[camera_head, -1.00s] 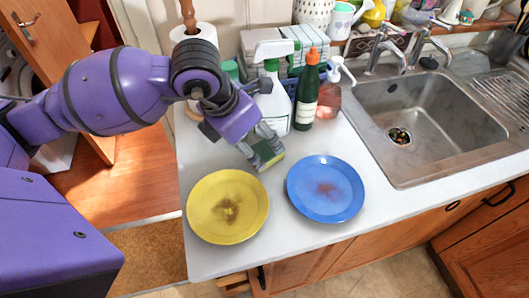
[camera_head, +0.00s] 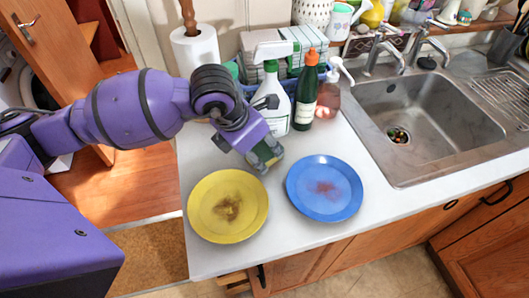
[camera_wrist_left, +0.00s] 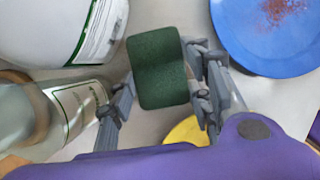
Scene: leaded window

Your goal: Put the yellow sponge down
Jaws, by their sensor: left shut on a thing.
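The sponge shows its dark green scouring side in the left wrist view (camera_wrist_left: 158,72), between the two fingers of my left gripper (camera_wrist_left: 162,88). Its yellow side is mostly hidden there. In the head view my left gripper (camera_head: 264,153) is shut on the sponge over the white counter, just behind the gap between the yellow plate and the blue plate. I cannot tell whether the sponge touches the counter. My right gripper is not in view.
A stained yellow plate (camera_head: 228,228) and a stained blue plate (camera_head: 324,205) lie in front. A white spray bottle (camera_head: 276,100), a dark green bottle (camera_head: 305,98) and a pink soap pump (camera_head: 328,100) stand close behind. The sink (camera_head: 418,132) is right; bare counter (camera_head: 192,162) is left.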

